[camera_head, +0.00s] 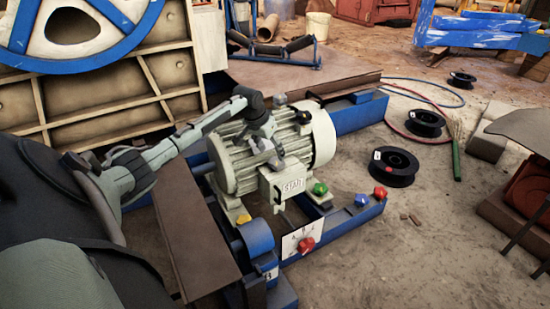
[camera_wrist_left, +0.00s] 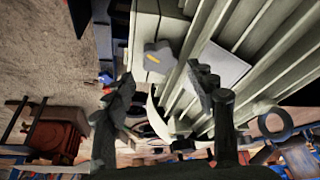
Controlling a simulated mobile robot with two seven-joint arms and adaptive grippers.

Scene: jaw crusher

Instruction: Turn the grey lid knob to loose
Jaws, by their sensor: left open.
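The grey lid knob (camera_wrist_left: 158,57) shows in the left wrist view as a lobed knob with a yellow mark, on a pale box on the side of the ribbed motor (camera_wrist_left: 262,58). In the head view the motor (camera_head: 236,150) stands on a blue frame, and I cannot tell the grey knob clearly from my gripper there. My left gripper (camera_head: 268,143) is in front of the motor's side, above the box marked START (camera_head: 292,184). In the wrist view its fingers (camera_wrist_left: 165,95) are spread and empty, and the knob lies beyond them, apart. My right gripper is not in view.
A red knob (camera_head: 306,244) is on a white panel in front, and a yellow knob (camera_head: 243,219) is left. Black spools (camera_head: 393,166) lie on the floor to the right.

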